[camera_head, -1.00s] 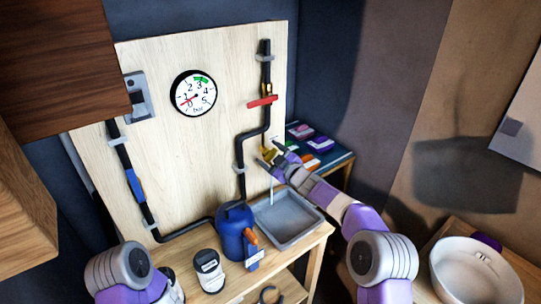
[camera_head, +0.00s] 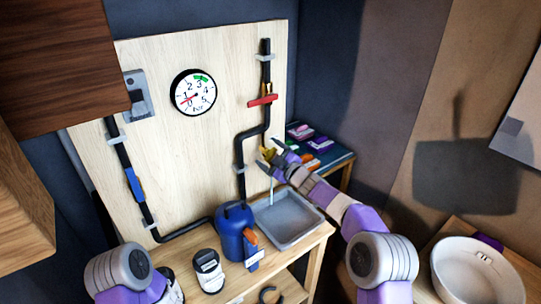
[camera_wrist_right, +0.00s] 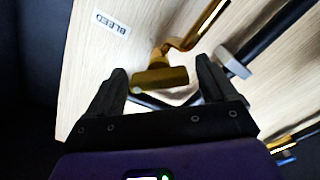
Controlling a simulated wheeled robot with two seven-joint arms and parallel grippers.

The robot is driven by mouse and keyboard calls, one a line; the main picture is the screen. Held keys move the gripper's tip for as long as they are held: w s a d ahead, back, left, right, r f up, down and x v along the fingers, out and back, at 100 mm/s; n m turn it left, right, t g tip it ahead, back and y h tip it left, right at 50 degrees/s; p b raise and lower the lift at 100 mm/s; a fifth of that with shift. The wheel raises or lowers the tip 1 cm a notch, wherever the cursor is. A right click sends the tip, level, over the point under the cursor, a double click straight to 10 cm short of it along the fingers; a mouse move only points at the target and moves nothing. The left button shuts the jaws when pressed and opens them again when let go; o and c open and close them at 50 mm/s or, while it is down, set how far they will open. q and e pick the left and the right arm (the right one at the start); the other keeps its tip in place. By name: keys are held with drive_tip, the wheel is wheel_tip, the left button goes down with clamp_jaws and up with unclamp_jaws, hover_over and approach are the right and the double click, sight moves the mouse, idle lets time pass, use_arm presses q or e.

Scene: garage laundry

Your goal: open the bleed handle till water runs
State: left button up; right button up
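The brass bleed handle (camera_wrist_right: 160,78) lies between the two fingers of my right gripper (camera_wrist_right: 161,80) in the wrist view. The fingers are spread, with a visible gap on each side of it. In the head view the same gripper (camera_head: 270,155) is at the lower right of the pipe board, partly covering the yellow valve (camera_head: 267,154). A thin pale vertical line (camera_head: 271,190) runs below the valve to the grey tray (camera_head: 314,214); it looks like a water stream, but I cannot be sure. The "BLEED" label (camera_wrist_right: 113,23) is beside the valve. My left gripper is out of view.
A round gauge (camera_head: 194,92) has its red needle near the low end. A red handle (camera_head: 262,100) sits on the upper pipe, a blue one (camera_head: 135,186) on the left pipe. A blue canister (camera_head: 233,235) and a jar (camera_head: 208,271) stand left of the tray.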

drive_tip(key=shift+s+d, duration=0.3)
drive_tip(key=v, duration=0.6)
drive_tip(key=shift+s+d, duration=0.25)
drive_tip(key=shift+s, duration=0.05)
